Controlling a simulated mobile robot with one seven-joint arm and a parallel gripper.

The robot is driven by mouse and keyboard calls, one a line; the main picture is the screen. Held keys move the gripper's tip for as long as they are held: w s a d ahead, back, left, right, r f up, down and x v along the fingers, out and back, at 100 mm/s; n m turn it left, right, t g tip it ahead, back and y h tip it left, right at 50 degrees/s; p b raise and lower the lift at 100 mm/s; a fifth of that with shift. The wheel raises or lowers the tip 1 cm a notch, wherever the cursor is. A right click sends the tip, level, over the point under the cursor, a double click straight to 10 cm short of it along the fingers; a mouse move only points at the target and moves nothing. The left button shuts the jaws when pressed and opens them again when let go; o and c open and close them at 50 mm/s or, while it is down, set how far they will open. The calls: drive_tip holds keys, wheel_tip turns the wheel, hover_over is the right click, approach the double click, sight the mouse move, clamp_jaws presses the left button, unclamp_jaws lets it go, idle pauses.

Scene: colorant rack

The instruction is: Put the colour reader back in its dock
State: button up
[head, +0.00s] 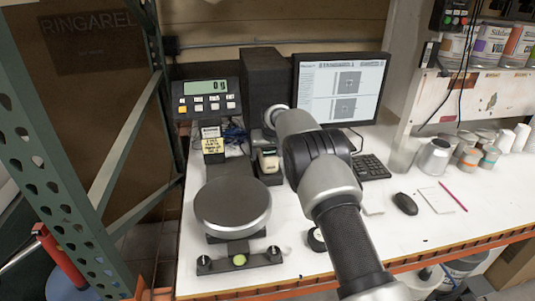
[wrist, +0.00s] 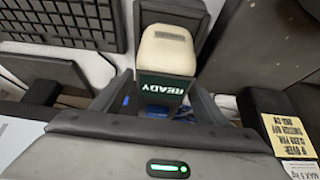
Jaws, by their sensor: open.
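The colour reader (wrist: 168,47) has a cream top and a dark green front with the word READY. It appears upright in a dark holder, which looks like its dock (wrist: 203,20). In the head view the reader (head: 268,162) stands in front of the tall black box, just left of my arm. My gripper (wrist: 163,82) is open, with one finger on each side of the reader's front end. I cannot tell whether the fingers touch it. My fingers are not clearly seen in the head view.
A scale with a round pan (head: 233,206) and a display (head: 208,97) stands at left. A monitor (head: 340,88), keyboard (head: 370,167) and mouse (head: 405,203) are right of my arm. Several cans and cups (head: 468,158) stand at the far right. Blue cables (wrist: 155,111) lie below the reader.

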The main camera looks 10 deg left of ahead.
drive_tip(key=shift+r, duration=0.35)
drive_tip(key=b+v, duration=0.1)
drive_tip(key=v, duration=1)
drive_tip(key=shift+s+r, duration=0.25)
drive_tip(key=shift+d+r, duration=0.2)
drive_tip(key=shift+r, duration=0.05)
drive_tip(key=s+d+r+m, duration=0.1)
drive_tip(key=s+d+r, duration=0.65)
drive_tip(key=s, duration=0.25)
drive_tip(key=s+d+r+m, duration=0.1)
drive_tip(key=s+d+r, duration=0.5)
drive_tip(key=s+r, duration=0.35)
drive_tip(key=s+d+f, duration=0.1)
drive_tip(key=s+d, duration=0.1)
drive_tip(key=s, duration=0.7)
drive_tip(key=s+d+f+h, duration=0.1)
drive_tip(key=s+d+f, duration=0.1)
drive_tip(key=s, duration=0.7)
drive_tip(key=s+d+f+m, duration=0.1)
drive_tip(key=s+d+f, duration=0.1)
drive_tip(key=s, duration=0.7)
drive_tip(key=shift+s+d+f+h, duration=0.15)
drive_tip(key=shift+s+d+h, duration=0.15)
drive_tip(key=shift+d, duration=0.5)
drive_tip(key=shift+r+p, duration=0.55)
drive_tip(key=shift+r, duration=0.1)
